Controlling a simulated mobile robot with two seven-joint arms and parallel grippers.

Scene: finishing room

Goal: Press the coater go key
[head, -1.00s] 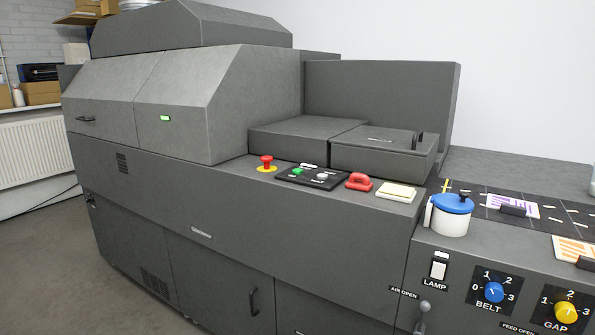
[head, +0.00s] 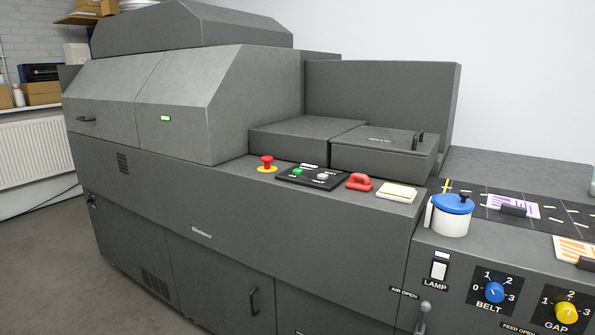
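The grey coater machine (head: 200,200) fills the middle of the head view. On its ledge lies a black key panel (head: 312,178) with a green key (head: 297,171) at its left and a light grey key (head: 323,176) to the right. The labels on the panel are too small to read. A red mushroom button (head: 266,162) on a yellow base stands just left of the panel. A green lit indicator (head: 166,118) shows on the machine's upper front. Neither of my grippers is in view.
Right of the panel are a red handle-like piece (head: 359,182), a cream pad (head: 397,192) and a white pot with a blue lid (head: 451,214). A lamp switch (head: 439,268), a blue belt knob (head: 494,292) and a yellow gap knob (head: 566,312) are at the lower right. Floor is clear at left.

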